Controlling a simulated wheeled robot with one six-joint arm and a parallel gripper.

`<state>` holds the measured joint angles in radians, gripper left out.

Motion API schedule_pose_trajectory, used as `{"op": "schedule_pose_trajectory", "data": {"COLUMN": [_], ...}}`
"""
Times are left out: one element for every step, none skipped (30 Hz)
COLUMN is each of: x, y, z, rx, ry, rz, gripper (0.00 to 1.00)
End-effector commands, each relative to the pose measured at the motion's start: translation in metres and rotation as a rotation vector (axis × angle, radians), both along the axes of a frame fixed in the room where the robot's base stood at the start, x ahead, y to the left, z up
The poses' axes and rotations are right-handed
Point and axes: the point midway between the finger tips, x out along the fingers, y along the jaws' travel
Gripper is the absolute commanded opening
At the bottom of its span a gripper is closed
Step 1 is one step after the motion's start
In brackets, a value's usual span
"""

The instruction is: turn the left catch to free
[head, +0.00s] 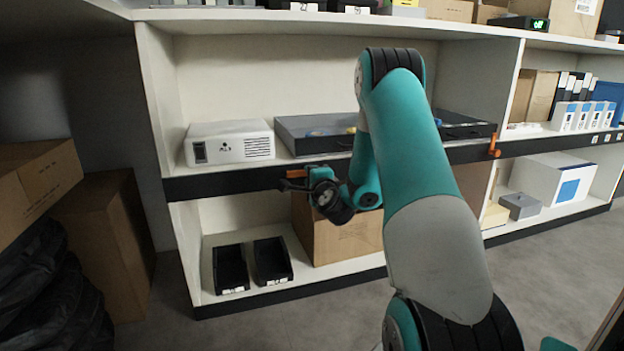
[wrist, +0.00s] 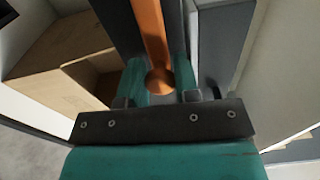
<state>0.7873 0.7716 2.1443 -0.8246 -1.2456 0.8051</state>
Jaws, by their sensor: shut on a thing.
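The left catch is orange. In the head view a little of it (head: 296,173) shows at the black front edge of the middle shelf, mostly hidden by my gripper (head: 303,184). In the wrist view the orange bar of the catch (wrist: 150,35) runs down between the teal fingers of my gripper (wrist: 160,78), and its rounded end lies between them. My gripper is shut on it. A second orange catch (head: 494,146) stands at the right on the same edge. A wide dark grey case (head: 300,143) lies on the shelf behind the catches; my arm hides its middle.
A white box-shaped device (head: 229,143) stands left of the case. Below are two black bins (head: 231,268) and a cardboard carton (head: 340,238), which also shows in the wrist view (wrist: 60,62). More cartons (head: 105,225) stand at the left. The floor in front is clear.

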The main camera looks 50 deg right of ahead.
Motion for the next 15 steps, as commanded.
{"op": "schedule_pose_trajectory", "data": {"x": [0.0003,0.0003,0.0003,0.0003,0.0003,0.0003,0.0003,0.0003,0.0003,0.0003,0.0003,0.0003,0.0002,0.0002,0.0002], "y": [0.0024,0.0024,0.0024,0.0024,0.0024,0.0024,0.0024,0.0024,0.0024,0.0024,0.0024,0.0024,0.0023,0.0023,0.0023], "z": [-0.0018,-0.0018,-0.0018,-0.0018,-0.0018,-0.0019,-0.0019,-0.0019,-0.0019,-0.0019,-0.0019,-0.0019,-0.0019,-0.0019,-0.0020], "rx": [-0.006,-0.011,-0.018,-0.023,-0.026,-0.030,-0.033,-0.034,-0.036,-0.037,-0.037,-0.038,-0.038,-0.037,-0.037], "ry": [0.009,0.012,0.017,0.021,0.023,0.025,0.027,0.028,0.029,0.030,0.030,0.030,0.030,0.030,0.030], "rz": [0.005,0.005,0.005,0.005,0.005,0.005,0.005,0.005,0.005,0.005,0.005,0.005,0.005,0.005,0.005], "gripper": [0.06,0.06,0.06,0.06,0.06,0.06,0.06,0.06,0.06,0.06,0.06,0.06,0.06,0.06,0.06]}}
